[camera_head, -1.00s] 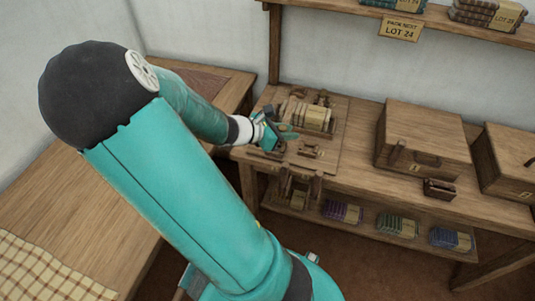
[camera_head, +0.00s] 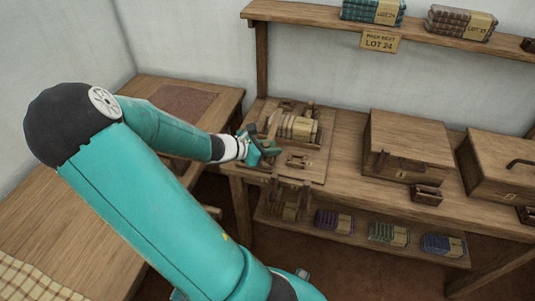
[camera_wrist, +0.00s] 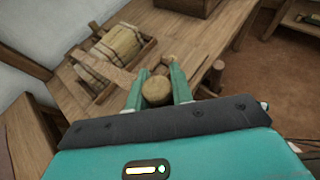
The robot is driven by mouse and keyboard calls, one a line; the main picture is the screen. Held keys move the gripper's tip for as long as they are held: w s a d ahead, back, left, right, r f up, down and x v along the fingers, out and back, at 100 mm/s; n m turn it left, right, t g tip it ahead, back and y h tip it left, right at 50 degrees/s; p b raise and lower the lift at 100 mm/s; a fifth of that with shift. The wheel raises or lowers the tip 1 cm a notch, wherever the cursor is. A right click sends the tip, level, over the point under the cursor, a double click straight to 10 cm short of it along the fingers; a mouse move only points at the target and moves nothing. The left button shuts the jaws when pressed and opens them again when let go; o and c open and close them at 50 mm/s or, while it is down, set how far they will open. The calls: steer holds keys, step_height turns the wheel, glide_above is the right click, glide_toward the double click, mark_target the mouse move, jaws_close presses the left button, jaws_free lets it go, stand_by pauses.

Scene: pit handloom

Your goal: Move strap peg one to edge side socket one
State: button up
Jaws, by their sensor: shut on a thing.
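My gripper (camera_head: 263,151) is over the near left part of the wooden board on the bench. In the wrist view its two teal fingers (camera_wrist: 157,92) are closed on a round-ended wooden peg (camera_wrist: 157,89), which I take to be strap peg one. The peg's lower part is hidden, so I cannot tell whether it is seated in anything. Edge side socket one cannot be made out for certain. A small wooden fitting (camera_head: 297,160) sits on the board just right of my gripper.
A rack with a cream cloth roll (camera_head: 297,128) stands behind my gripper; it also shows in the wrist view (camera_wrist: 118,45). Wooden posts (camera_head: 290,190) stand at the bench's front edge. A wooden chest (camera_head: 408,145) is to the right. Cloth bundles (camera_head: 388,232) lie on the lower shelf.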

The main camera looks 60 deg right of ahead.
steer(key=w+d+f, duration=0.1)
steer(key=d+f, duration=0.1)
steer(key=w+d+f, duration=0.1)
steer(key=d+f, duration=0.1)
steer(key=w+d+f, duration=0.1)
steer(key=d+f, duration=0.1)
steer(key=shift+w+d+f, duration=0.15)
steer(key=shift+d+f, duration=0.1)
steer(key=shift+f, duration=0.15)
steer(key=shift+w+d+f, duration=0.1)
steer(key=shift+f, duration=1.55)
steer(key=shift+f, duration=0.1)
steer(key=o, duration=0.9)
steer(key=shift+o, duration=0.4)
